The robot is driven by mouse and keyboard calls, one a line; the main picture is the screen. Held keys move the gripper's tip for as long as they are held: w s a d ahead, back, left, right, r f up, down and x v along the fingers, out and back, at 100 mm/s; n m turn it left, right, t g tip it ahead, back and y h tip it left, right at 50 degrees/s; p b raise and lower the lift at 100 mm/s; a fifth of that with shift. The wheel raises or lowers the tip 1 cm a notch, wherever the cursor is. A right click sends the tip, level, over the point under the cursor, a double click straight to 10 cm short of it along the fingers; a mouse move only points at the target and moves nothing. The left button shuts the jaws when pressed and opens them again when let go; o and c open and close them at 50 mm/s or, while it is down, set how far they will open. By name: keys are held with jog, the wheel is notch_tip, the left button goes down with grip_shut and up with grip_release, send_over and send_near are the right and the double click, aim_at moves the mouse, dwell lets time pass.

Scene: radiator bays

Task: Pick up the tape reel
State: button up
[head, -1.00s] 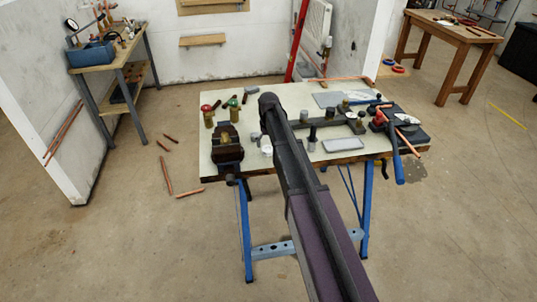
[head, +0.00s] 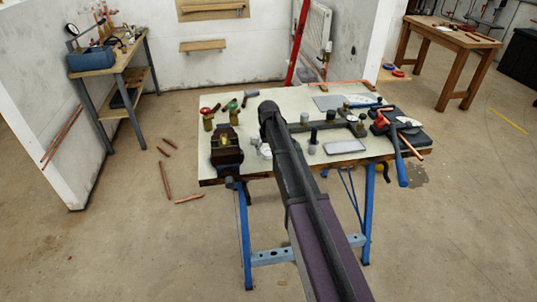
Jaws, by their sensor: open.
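The tape reel cannot be picked out with certainty in the head view. A small white item (head: 265,151) lies on the workbench (head: 290,172), right of the vise and beside my arm. Another small white, round-looking item (head: 408,121) lies on a black case at the bench's right end. Either is too small to name surely. My arm rises from the bottom and crosses the middle of the bench, covering part of its top.
The vise (head: 226,150) and red- and green-handled valves stand at the bench's left. A grey tray (head: 345,146), small cylinders and a blue-handled tool (head: 401,168) crowd its right side. Copper pipe pieces lie on the floor to the left; open floor surrounds the bench.

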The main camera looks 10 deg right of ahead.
aim_at(268, 152)
jog(key=c, duration=0.8)
jog(key=shift+o, duration=0.2)
jog(key=shift+r, duration=0.15)
notch_tip(268, 152, up, 10)
jog(key=p, duration=1)
jog(key=shift+s, duration=0.1)
dwell(0.3)
